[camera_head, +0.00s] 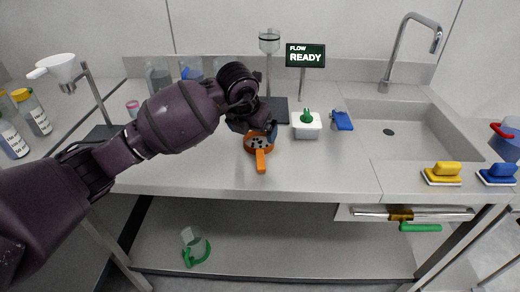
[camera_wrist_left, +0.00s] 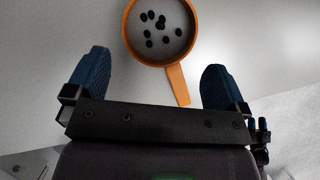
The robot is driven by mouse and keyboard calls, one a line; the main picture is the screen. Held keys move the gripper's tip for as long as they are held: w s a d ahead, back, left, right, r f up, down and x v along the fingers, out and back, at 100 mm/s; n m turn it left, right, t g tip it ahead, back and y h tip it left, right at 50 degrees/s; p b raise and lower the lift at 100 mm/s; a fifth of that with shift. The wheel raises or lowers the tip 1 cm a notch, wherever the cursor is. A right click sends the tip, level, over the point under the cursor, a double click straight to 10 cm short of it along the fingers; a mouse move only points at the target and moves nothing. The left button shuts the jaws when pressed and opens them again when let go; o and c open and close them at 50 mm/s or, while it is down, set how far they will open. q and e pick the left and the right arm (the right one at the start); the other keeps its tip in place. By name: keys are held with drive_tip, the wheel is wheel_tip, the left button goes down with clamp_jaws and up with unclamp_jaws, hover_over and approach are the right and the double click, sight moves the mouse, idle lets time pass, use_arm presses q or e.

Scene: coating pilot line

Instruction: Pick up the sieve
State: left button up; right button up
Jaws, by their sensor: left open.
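The orange sieve (camera_head: 261,161) lies on the grey counter in front of my left gripper (camera_head: 257,127), its handle toward the counter's front edge. Several small dark pieces lie in its pale round bowl. The sieve also shows in the left wrist view (camera_wrist_left: 178,84), with its bowl beyond the fingertips. My left gripper shows there too (camera_wrist_left: 155,80), open, with blue finger pads on either side of the handle, nearer the right finger. It holds nothing. In the head view the gripper covers the sieve's far side. My right gripper is not in view.
A white box with a green knob (camera_head: 306,127) and a blue item (camera_head: 342,121) stand right of the sieve. A stand with a clear funnel (camera_head: 269,45) and a "FLOW READY" sign (camera_head: 305,55) are behind. The sink (camera_head: 420,128) is at right.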

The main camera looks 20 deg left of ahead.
sight(258, 145)
use_arm(q)
drive_tip(key=b+x, duration=0.1)
drive_tip(key=x, duration=0.4)
drive_tip(key=shift+a+f, duration=0.1)
drive_tip(key=shift+f, duration=0.1)
drive_tip(key=shift+r, duration=0.1)
drive_tip(key=shift+c, duration=0.3)
drive_tip(key=c, duration=0.5)
